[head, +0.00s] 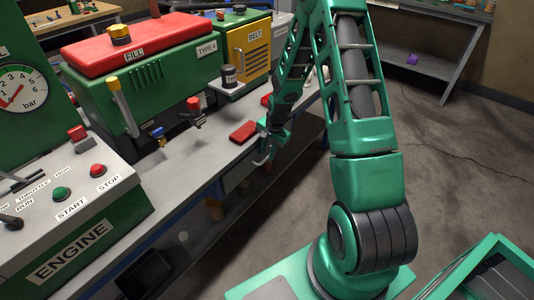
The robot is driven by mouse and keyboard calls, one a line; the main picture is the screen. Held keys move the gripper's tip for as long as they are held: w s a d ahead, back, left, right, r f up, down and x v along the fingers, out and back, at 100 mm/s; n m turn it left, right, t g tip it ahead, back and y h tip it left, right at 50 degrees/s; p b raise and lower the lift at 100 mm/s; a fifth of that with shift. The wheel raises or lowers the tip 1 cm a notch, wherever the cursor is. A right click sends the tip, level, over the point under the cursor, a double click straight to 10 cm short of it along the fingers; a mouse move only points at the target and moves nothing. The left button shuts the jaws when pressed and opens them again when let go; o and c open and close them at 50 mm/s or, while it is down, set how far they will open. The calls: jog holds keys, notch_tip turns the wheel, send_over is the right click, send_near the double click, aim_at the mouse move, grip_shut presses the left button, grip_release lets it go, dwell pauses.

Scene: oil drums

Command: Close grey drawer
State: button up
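My gripper (266,154) hangs at the front edge of the long grey workbench (222,158), near the middle of the view. It points downward, and its fingers are too small and dark to tell open from shut. I cannot make out a grey drawer for certain. The space under the bench is dark and partly hidden by the bench top and my arm.
A red block (243,132) lies on the bench beside my gripper. Behind it stand a green tank with a red lid (130,38) and a yellow-fronted unit (248,48). An engine control panel (70,200) is at left. Open floor (450,160) lies right.

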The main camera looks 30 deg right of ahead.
notch_tip(320, 180, up, 10)
jog(key=s, duration=0.1)
jog(key=shift+s+d+r, duration=0.25)
jog(key=shift+s+d, duration=0.15)
dwell(0.7)
jog(key=s+d+r+n+g+h, duration=0.1)
jog(key=s+d+r+n+h, duration=0.2)
jog(key=s+r, duration=1.3)
jog(key=s+a+r+n+y, duration=0.1)
jog(key=s+r+n, duration=0.1)
jog(key=s, duration=0.7)
jog(key=s+a+r+n+g+y, duration=0.1)
jog(key=s+a+r+n, duration=0.1)
jog(key=s, duration=0.8)
jog(key=shift+a+r, duration=0.15)
jog(key=shift+r, duration=0.5)
jog(key=shift+s, duration=0.1)
